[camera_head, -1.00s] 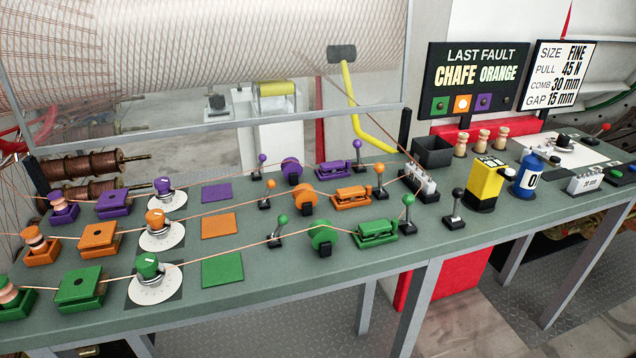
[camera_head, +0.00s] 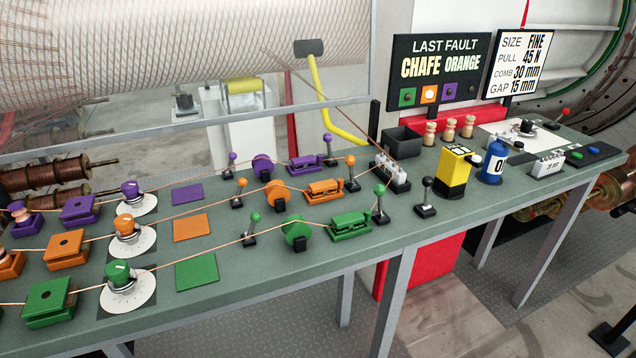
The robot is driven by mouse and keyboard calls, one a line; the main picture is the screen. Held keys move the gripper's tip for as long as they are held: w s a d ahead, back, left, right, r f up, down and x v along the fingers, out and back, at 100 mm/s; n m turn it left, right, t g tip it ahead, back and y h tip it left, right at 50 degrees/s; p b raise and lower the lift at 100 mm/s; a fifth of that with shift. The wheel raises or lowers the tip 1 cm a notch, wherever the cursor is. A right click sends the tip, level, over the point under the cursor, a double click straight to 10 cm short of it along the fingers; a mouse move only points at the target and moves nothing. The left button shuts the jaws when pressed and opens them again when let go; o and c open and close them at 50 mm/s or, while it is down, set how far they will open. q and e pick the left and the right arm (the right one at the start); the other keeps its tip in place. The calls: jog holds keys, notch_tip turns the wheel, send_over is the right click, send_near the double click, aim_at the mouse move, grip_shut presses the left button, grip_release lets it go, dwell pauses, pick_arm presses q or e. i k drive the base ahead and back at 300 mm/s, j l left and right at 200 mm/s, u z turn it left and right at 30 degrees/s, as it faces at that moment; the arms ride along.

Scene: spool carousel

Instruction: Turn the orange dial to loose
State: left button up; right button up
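The orange dial (camera_head: 125,228) stands on a round white scale plate on the green-grey bench, at the left in the head view. It sits between the purple dial (camera_head: 131,190) behind it and the green dial (camera_head: 120,275) in front of it. A copper-coloured wire runs past it. The marks on its scale are too small to read. Neither of my grippers is in view.
The bench (camera_head: 300,262) carries three coloured rows of blocks, flat pads, wheels and small levers. A yellow box (camera_head: 455,175) and a blue canister (camera_head: 492,162) stand at the right. A sign (camera_head: 438,70) reads "LAST FAULT CHAFE ORANGE". A mesh-patterned drum is behind.

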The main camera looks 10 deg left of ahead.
aim_at(125, 223)
jog(key=i+j+z, duration=0.1)
jog(key=j+z, duration=0.15)
jog(key=j, duration=0.3)
jog(key=j+z, duration=0.2)
jog(key=j, duration=0.4)
jog(key=j+u, duration=0.3)
jog(key=u, duration=0.15)
jog(key=j+u, duration=0.45)
jog(key=k+l, duration=0.1)
